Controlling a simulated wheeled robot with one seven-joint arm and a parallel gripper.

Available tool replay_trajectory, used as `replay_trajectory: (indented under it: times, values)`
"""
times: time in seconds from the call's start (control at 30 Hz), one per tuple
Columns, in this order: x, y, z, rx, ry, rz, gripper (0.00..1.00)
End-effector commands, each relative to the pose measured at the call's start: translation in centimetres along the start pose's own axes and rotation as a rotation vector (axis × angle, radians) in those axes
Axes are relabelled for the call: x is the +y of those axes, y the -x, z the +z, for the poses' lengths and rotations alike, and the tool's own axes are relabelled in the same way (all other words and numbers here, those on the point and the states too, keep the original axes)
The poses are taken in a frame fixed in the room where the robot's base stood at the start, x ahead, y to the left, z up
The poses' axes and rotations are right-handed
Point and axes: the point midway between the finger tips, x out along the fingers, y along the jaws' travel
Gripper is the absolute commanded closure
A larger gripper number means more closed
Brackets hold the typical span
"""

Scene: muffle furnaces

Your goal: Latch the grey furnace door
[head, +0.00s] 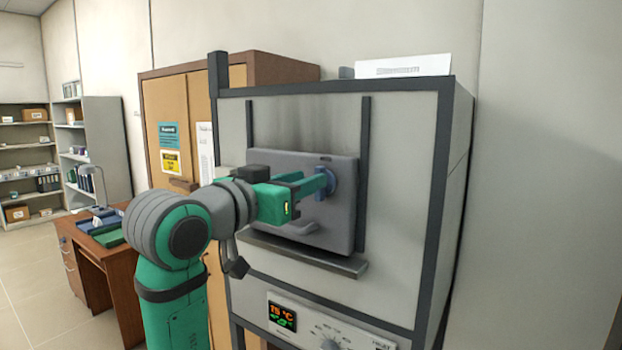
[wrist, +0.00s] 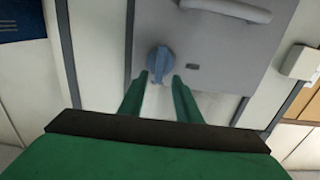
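The grey furnace door (head: 285,172) sits upright against the front of the furnace (head: 405,195) and looks closed. A blue turning latch (head: 332,181) is on the right part of the door in the head view; it also shows in the wrist view (wrist: 160,64). A grey handle bar (wrist: 228,9) is on the door too. My gripper (head: 316,184) reaches the latch from the left. In the wrist view, my gripper's two green fingertips (wrist: 160,77) are apart, one on each side of the latch's near end. I cannot tell whether they touch it.
Dark vertical rails (head: 365,175) flank the door, and a ledge (head: 305,255) juts out below it. The control panel (head: 325,325) is lower down. A wooden cabinet (head: 180,115) stands behind to the left, with a desk (head: 90,255) farther left.

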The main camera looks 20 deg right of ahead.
Motion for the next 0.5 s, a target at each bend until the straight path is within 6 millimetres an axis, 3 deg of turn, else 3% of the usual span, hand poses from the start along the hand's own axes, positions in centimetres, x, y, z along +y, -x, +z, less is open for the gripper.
replay_trajectory:
  times: [0.2, 0.5]
  values:
    - [-0.2, -2.1, 0.0, 0.001, 0.001, -0.003, 0.70]
    - [-0.3, -2.4, 0.0, 0.001, 0.000, -0.006, 0.70]
